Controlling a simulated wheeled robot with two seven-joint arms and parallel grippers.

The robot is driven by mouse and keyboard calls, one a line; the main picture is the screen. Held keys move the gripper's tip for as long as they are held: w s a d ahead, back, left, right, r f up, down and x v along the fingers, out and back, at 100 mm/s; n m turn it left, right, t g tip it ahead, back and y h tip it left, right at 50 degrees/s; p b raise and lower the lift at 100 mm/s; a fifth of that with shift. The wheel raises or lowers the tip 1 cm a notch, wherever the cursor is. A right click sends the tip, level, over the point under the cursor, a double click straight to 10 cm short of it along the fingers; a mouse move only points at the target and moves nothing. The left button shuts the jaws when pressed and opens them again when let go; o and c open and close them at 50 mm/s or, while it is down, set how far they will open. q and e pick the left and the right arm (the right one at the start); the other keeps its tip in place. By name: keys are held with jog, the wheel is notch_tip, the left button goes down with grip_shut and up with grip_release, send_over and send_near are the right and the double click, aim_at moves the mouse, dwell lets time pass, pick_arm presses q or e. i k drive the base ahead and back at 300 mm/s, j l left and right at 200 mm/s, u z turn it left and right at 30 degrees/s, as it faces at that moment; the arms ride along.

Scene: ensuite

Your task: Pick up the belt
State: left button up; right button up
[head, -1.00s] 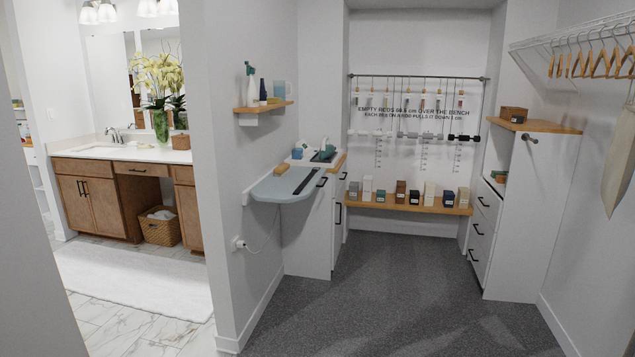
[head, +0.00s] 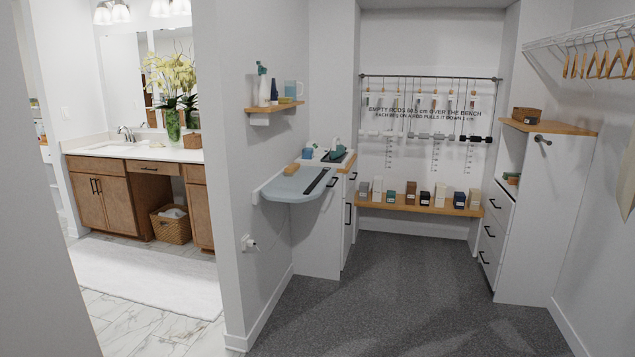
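A thin dark strip (head: 317,181), which may be the belt, lies flat along the right side of the light-blue fold-down board (head: 283,187). It is too small to tell for certain. The board juts from the wall left of the white cabinet. Neither of my grippers shows in the head view.
A tan block (head: 292,169) lies on the board. A teal iron-like object (head: 335,153) sits on the cabinet top behind it. A wooden bench (head: 407,203) with several small boxes runs along the back wall. The grey carpet (head: 390,300) is clear.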

aim_at(319, 177)
jog(key=i+z, duration=0.35)
jog(key=i, duration=0.7)
jog(key=i+u, duration=0.1)
jog(key=i, duration=0.4)
jog(key=i+l, duration=0.15)
jog(key=i, duration=0.4)
jog(key=i+l+u, duration=0.15)
jog(key=i, duration=0.35)
jog(key=i+l, duration=0.15)
jog(key=i, duration=0.35)
jog(key=j+u, duration=0.05)
